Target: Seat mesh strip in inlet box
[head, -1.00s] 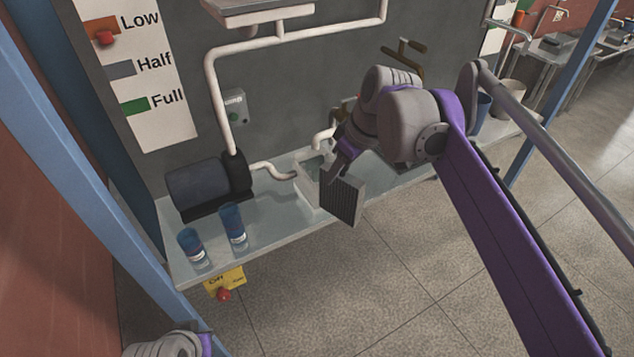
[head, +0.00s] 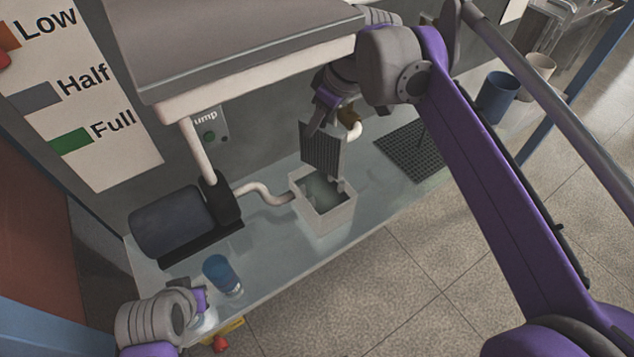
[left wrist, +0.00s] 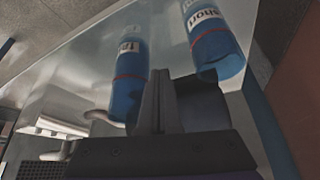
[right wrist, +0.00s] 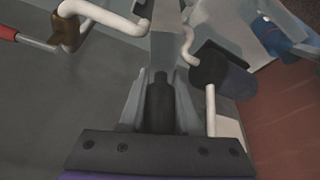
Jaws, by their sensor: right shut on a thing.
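The mesh strip (head: 322,150) is a dark grey ribbed plate, hanging roughly upright in the head view. My right gripper (head: 324,118) is shut on its upper part. The inlet box (head: 327,214) is a white open-topped box on the bench. The strip is over its back part; its lower edge is near the opening, and I cannot tell whether it is inside. In the right wrist view my right fingers (right wrist: 160,103) hide much of the contact. My left gripper (head: 203,300) is near the blue bottles; its fingers (left wrist: 158,100) look shut and empty.
A dark pump (head: 172,222) stands left of the box, joined by a white pipe (head: 265,190). A blue bottle (head: 222,274) stands near the bench front; two bottles show in the left wrist view. A dark grid (head: 410,150) lies right of the box. A grey tank (head: 240,45) overhangs.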

